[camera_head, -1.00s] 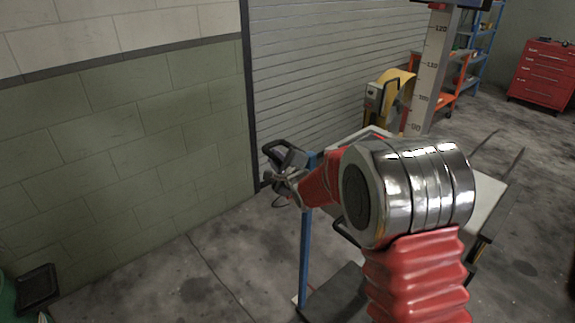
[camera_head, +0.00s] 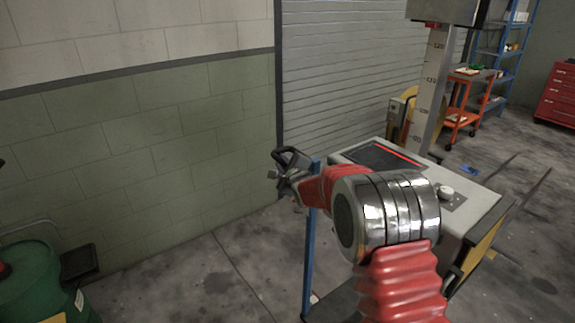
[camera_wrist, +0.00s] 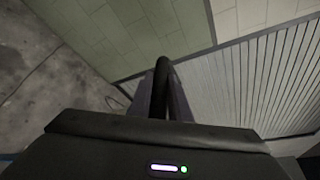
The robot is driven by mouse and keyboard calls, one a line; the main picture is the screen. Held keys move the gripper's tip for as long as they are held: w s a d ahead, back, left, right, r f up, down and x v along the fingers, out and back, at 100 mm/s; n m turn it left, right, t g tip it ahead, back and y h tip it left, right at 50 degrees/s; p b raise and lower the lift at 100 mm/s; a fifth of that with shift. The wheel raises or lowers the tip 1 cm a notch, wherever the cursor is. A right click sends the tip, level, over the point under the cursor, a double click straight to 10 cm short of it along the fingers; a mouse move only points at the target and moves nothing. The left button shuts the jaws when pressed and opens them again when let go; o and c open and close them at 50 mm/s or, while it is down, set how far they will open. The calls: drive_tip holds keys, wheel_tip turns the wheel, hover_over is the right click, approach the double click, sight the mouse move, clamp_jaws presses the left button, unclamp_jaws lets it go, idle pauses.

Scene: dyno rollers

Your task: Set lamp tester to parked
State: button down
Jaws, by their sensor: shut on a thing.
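The lamp tester seems to be the upright pale column (camera_head: 432,85) with a numbered scale, carrying a grey box (camera_head: 443,10) cut off by the top edge of the head view. My gripper (camera_head: 288,181) is left of the column, in front of the wall and shutter. It is shut on a black looped handle (camera_head: 291,154). In the wrist view the black handle (camera_wrist: 162,72) stands between the two fingers, partly hidden by my gripper body. I cannot tell what the handle belongs to.
A white-topped cart (camera_head: 465,210) with a dark screen stands right behind my arm. A blue post (camera_head: 308,245) is just below my gripper. A green drum (camera_head: 35,285) stands at the lower left. An orange trolley (camera_head: 465,105) is farther back. Floor at the left-middle is clear.

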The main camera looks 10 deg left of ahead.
drive_tip(key=c, duration=1.9)
unclamp_jaws()
drive_tip(key=shift+s+a+f, duration=0.2)
drive_tip(key=shift+a+f, duration=0.2)
drive_tip(key=shift+a, duration=0.1)
drive_tip(key=shift+c, duration=0.2)
drive_tip(key=o, duration=0.3)
drive_tip(key=shift+r, duration=0.1)
drive_tip(key=shift+w+d+r, duration=0.1)
drive_tip(key=shift+d+r, duration=0.05)
drive_tip(key=shift+d, duration=0.1)
drive_tip(key=shift+r, duration=0.1)
drive_tip(key=shift+d+r, duration=0.1)
drive_tip(key=shift+d, duration=0.1)
drive_tip(key=v, duration=1.3)
drive_tip(key=shift+s, duration=0.35)
drive_tip(key=shift+a, duration=0.1)
